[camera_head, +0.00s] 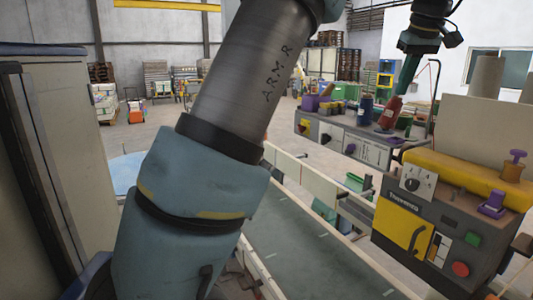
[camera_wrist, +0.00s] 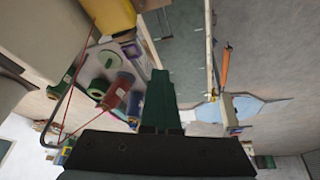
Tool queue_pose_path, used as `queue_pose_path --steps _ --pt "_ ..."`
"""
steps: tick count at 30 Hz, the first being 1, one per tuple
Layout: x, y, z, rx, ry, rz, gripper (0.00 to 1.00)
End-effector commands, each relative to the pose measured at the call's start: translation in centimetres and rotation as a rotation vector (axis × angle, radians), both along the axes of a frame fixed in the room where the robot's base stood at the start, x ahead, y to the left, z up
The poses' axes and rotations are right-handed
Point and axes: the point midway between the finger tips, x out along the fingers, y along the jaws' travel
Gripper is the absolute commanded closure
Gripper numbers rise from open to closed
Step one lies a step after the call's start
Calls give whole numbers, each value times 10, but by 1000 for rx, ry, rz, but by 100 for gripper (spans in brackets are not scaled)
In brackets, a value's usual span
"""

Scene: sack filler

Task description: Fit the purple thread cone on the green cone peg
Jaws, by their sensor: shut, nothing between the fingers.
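My gripper (camera_head: 403,90) hangs at the upper right of the head view, its green fingers together and empty, pointing down above a bench near a red bottle. In the wrist view its green fingers (camera_wrist: 160,85) point up the picture. I cannot pick out the purple thread cone for certain. A purple object (camera_head: 311,102) sits at the bench's left end, and another purple piece (camera_head: 492,206) is on the near machine. The green cone peg is not clear either; a green round thing (camera_wrist: 100,87) shows on the bench in the wrist view.
The red bottle (camera_head: 390,113) and a dark blue container (camera_head: 365,110) stand on the bench (camera_head: 345,138) close to my gripper. A machine with a yellow door (camera_head: 399,227) is at the right. A conveyor (camera_head: 300,245) runs between my arm and the machine.

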Motion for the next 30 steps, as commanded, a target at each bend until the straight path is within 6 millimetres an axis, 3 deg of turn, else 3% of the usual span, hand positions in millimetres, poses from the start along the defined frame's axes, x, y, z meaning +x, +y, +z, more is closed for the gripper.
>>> queue_pose_path --steps 11,16,20,24,30 --pt "43 28 -58 6 5 -10 100" --pt "70 52 -99 6 6 -18 100" --pt "97 87 -148 6 9 -28 100" --pt "121 136 -208 6 10 -46 100" --pt "134 212 -292 6 11 -70 100"
